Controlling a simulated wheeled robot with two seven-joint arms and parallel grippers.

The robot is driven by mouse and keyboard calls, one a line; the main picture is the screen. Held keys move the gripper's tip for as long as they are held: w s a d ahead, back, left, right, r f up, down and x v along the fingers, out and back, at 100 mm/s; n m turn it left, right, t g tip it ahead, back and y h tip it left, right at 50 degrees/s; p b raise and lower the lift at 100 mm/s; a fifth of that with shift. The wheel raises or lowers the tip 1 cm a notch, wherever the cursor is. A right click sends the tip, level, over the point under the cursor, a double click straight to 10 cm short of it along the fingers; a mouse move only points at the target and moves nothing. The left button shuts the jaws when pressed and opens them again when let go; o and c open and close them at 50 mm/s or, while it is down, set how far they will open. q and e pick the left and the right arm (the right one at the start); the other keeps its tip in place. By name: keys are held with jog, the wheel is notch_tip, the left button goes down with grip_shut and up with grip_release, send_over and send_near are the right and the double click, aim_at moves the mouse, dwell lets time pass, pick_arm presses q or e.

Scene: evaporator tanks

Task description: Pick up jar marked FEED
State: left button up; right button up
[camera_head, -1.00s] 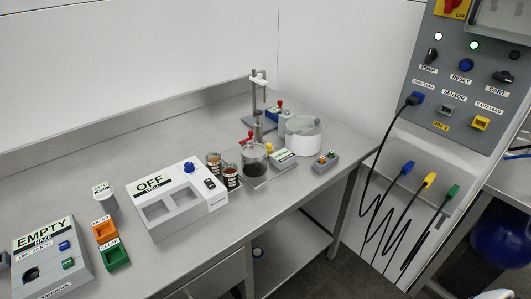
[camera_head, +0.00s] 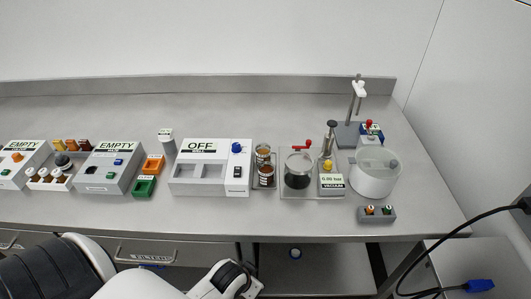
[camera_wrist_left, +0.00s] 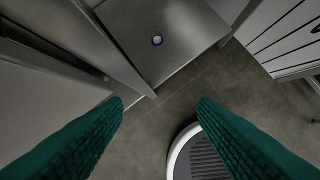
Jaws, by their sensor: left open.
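Two small jars with brown contents and white labels stand one behind the other, right of the white OFF unit: a rear jar (camera_head: 263,154) and a front jar (camera_head: 266,175). Their label words are too small to read, so I cannot tell which is marked FEED. My left arm reaches in low at the bottom of the head view, in front of the bench; its fingers are not visible there. In the left wrist view my left gripper (camera_wrist_left: 160,105) is open and empty, with green ribbed fingers above the floor. My right gripper is not in view.
A glass vessel with dark contents (camera_head: 298,170), a vacuum box (camera_head: 331,183) and a white round tub (camera_head: 376,178) stand right of the jars. The OFF unit (camera_head: 237,180) stands left. The steel bench's front strip (camera_head: 220,217) is clear. A shelf (camera_wrist_left: 175,32) lies below.

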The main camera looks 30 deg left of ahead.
pick_arm(q)
notch_tip(320, 180, up, 16)
jog(key=w+a+t+p, duration=0.1)
jog(key=w+a+t, duration=0.1)
jog(key=w, duration=0.1)
jog(key=w+a+r+n+t+y, duration=0.1)
jog(key=w+a+r+t, duration=0.1)
jog(key=w, duration=0.3)
jog(key=w+a+r+n+t, duration=0.1)
jog(key=w+a+r+t, duration=0.1)
jog(key=w+a+r, duration=0.2)
jog(key=w+a+r+n+t+y, duration=0.1)
jog(key=w+a+r+t, duration=0.1)
jog(key=w+a, duration=0.2)
jog(key=shift+w+a+r+n+t+y, duration=0.15)
jog(key=shift+w+a+r, duration=0.05)
jog(key=shift+w, duration=0.45)
jog(key=shift+w+a+r+n+t+y, duration=0.15)
jog(key=shift+w+r, duration=0.05)
jog(key=shift+w, duration=0.45)
jog(key=p, duration=0.1)
send_near(265, 146)
jog(key=shift+p+x, duration=0.75)
jog(key=shift+x, duration=2)
jog(key=shift+r, duration=0.1)
jog(key=c, duration=0.9)
